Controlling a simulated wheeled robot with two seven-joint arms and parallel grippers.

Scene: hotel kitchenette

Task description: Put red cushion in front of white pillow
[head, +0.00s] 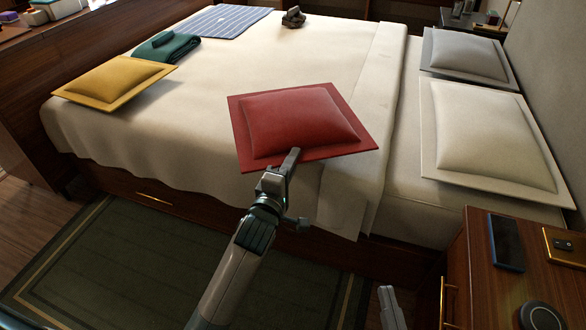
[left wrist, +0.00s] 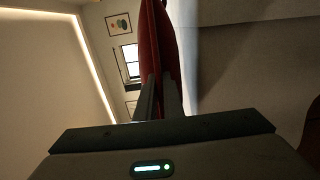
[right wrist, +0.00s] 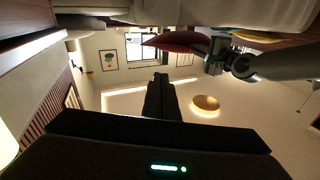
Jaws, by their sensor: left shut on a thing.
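The red cushion (head: 300,122) is at the near side of the bed, left of the pillows, with its near edge in my left gripper (head: 292,160). It also shows edge-on in the left wrist view (left wrist: 158,45) between the fingers, and in the right wrist view (right wrist: 172,41). It appears held just over the bedspread; any contact is hard to tell. The white pillow (head: 485,130) lies flat at the head of the bed, nearer to me, right of the cushion. My right gripper (head: 390,300) is low, by the bedside, empty; its fingers look together in the right wrist view (right wrist: 161,82).
A grey pillow (head: 464,53) lies beyond the white one. A yellow cushion (head: 115,80), green folded cloth (head: 167,47) and blue striped cloth (head: 225,20) lie on the bed (head: 250,60). A nightstand (head: 480,290) with a phone (head: 506,242) stands at lower right.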

